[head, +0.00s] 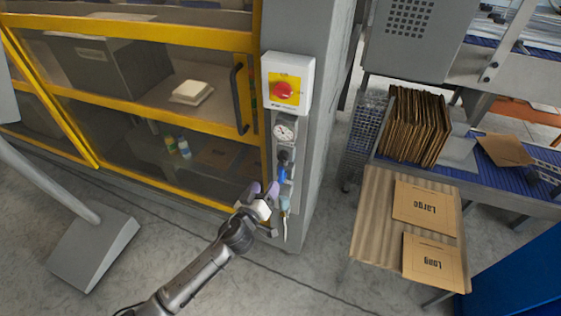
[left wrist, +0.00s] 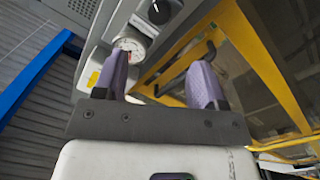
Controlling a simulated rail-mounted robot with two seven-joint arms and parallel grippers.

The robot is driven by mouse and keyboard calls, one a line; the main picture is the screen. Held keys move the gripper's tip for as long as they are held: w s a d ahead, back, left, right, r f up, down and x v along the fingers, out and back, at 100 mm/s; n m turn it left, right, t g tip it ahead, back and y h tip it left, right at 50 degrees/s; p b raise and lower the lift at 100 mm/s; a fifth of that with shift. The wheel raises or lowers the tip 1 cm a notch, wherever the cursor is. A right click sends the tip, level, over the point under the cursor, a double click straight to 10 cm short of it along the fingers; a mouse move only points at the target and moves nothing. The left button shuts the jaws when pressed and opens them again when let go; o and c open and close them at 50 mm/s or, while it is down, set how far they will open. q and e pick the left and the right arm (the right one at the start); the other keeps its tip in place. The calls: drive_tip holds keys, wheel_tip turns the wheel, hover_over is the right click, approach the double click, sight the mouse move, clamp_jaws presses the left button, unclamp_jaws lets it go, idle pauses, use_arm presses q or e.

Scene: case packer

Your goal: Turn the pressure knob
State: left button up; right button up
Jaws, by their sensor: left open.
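A black knob (head: 284,157) sits on the grey machine post, below a round white pressure gauge (head: 283,132) and above a blue part (head: 281,174). In the left wrist view a dark round knob (left wrist: 160,10) shows at the top edge, beside the gauge (left wrist: 130,46), which one finger partly covers. My left gripper (head: 264,189) is open, with its two purple fingers apart, in front of the post and lower than the knob. In the left wrist view nothing is between the fingers of the gripper (left wrist: 158,80). My right gripper is not in view.
A red rotary switch (head: 283,90) on a yellow plate is above the gauge. A yellow-framed door with a dark handle (head: 240,98) stands left of the post. A cardboard-topped table (head: 370,225) is at the right. The floor between is clear.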

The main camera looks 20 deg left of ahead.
sight(282, 159)
use_arm(q)
drive_tip(key=w, duration=0.4)
drive_tip(key=w+b, duration=0.1)
drive_tip(key=w, duration=0.7)
drive_tip(key=shift+w+d+b, duration=0.25)
drive_tip(key=shift+d+b, duration=0.1)
drive_tip(key=shift+c, duration=0.5)
drive_tip(key=c, duration=0.8)
drive_tip(key=shift+c, duration=0.2)
